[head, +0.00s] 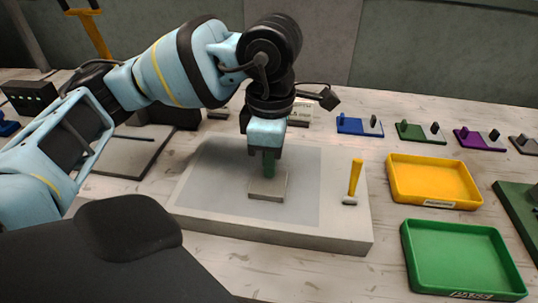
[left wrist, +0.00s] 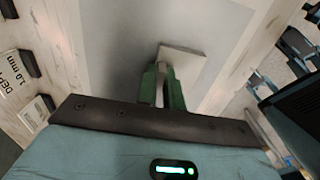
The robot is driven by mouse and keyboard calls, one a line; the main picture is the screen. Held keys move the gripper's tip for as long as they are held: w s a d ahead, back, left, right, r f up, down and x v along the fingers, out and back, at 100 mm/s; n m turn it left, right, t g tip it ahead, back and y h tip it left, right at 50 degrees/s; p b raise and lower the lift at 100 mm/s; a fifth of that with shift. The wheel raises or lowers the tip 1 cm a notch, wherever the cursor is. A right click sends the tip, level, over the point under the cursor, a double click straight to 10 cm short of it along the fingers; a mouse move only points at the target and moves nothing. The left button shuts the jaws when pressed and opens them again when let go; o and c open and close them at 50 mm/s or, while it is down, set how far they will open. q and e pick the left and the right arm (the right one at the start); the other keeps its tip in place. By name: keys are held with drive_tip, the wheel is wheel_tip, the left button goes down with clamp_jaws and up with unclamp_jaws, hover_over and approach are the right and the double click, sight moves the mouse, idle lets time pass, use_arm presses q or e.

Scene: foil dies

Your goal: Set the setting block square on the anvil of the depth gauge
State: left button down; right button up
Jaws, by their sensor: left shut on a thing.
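My left gripper (head: 268,172) points straight down over the grey slab, its green fingers shut. In the left wrist view the fingers (left wrist: 162,88) close on a pale upright part that meets a flat square grey plate. I take this piece for the setting block (head: 268,190); the square plate also shows in the left wrist view (left wrist: 186,62). It sits low at the slab, and I cannot tell whether it touches. My gripper hides its upper part. I cannot make out the depth gauge's anvil for certain. My right gripper is not in view.
The pale grey slab (head: 345,228) has a yellow-handled tool (head: 354,182) on its right. A yellow tray (head: 433,181) and a green tray (head: 463,260) lie further right. Blue (head: 352,125), green (head: 414,132) and purple (head: 475,139) bases stand behind. My arm covers the back left.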

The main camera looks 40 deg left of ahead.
use_arm(q)
drive_tip(key=shift+r, duration=0.2)
drive_tip(key=shift+r, duration=0.65)
wheel_tip(320, 180, up, 2)
drive_tip(key=shift+r, duration=0.15)
drive_tip(key=s+d, duration=0.3)
drive_tip(key=s, duration=0.4)
drive_tip(key=s+d+r, duration=0.1)
drive_tip(key=s+d, duration=0.3)
drive_tip(key=s, duration=0.3)
drive_tip(key=shift+d+b, duration=0.3)
drive_tip(key=shift+b, duration=0.15)
